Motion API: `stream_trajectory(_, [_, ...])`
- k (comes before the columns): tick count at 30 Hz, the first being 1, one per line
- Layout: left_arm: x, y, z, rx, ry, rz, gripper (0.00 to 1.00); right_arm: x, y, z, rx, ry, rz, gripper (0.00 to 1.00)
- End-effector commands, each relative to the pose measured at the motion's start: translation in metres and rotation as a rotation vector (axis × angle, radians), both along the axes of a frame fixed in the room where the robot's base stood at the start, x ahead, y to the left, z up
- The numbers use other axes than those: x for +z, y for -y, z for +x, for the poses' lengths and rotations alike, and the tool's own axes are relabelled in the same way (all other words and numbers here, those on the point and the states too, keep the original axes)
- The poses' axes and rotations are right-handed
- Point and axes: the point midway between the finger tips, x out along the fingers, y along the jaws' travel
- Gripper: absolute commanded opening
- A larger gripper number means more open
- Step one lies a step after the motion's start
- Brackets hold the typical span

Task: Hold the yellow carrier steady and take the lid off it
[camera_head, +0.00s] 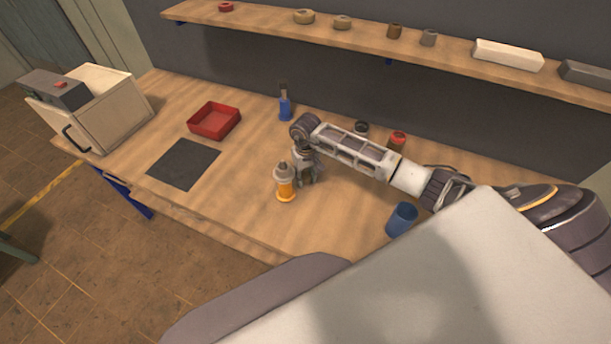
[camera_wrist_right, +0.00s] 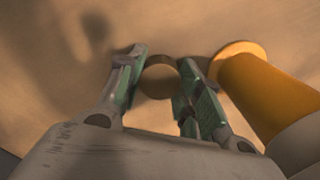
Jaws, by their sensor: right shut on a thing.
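The yellow carrier (camera_head: 286,189) stands upright on the bench, with a grey top part and dark knob, the lid (camera_head: 283,170), on it. My right gripper (camera_head: 306,181) points down just right of the carrier, close beside it. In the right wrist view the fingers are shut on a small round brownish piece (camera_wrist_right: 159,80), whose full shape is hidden. The carrier's orange body (camera_wrist_right: 265,92) is to the right of the fingers there, outside them, with its grey top part at the lower right corner. My left gripper is not in view.
A blue cup (camera_head: 402,220) stands to the right, a blue bottle-like item (camera_head: 285,106) behind. A red tray (camera_head: 204,130) and dark mat (camera_head: 184,163) lie left. A cream chamber box (camera_head: 118,115) is at the far left. A shelf (camera_head: 370,42) runs behind.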

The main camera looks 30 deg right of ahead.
Motion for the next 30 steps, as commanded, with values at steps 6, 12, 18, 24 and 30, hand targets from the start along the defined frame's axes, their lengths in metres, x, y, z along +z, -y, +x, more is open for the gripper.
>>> stream_trajectory(6, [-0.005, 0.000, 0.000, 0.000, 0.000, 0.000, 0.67, -0.004, 0.000, 0.000, 0.001, 0.001, -0.001, 0.07])
stream_trajectory(12, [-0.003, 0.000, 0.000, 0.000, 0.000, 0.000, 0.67, -0.003, 0.000, 0.000, 0.000, 0.000, 0.000, 0.44])
stream_trajectory(18, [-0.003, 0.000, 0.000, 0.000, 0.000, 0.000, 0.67, -0.002, 0.000, 0.000, 0.000, 0.000, 0.000, 0.44])
stream_trajectory(24, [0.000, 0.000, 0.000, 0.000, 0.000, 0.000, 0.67, 0.000, 0.000, 0.000, 0.000, 0.000, 0.000, 0.44])
stream_trajectory(30, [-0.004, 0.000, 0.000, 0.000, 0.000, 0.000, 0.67, 0.017, 0.001, 0.001, 0.000, 0.002, -0.002, 0.44])
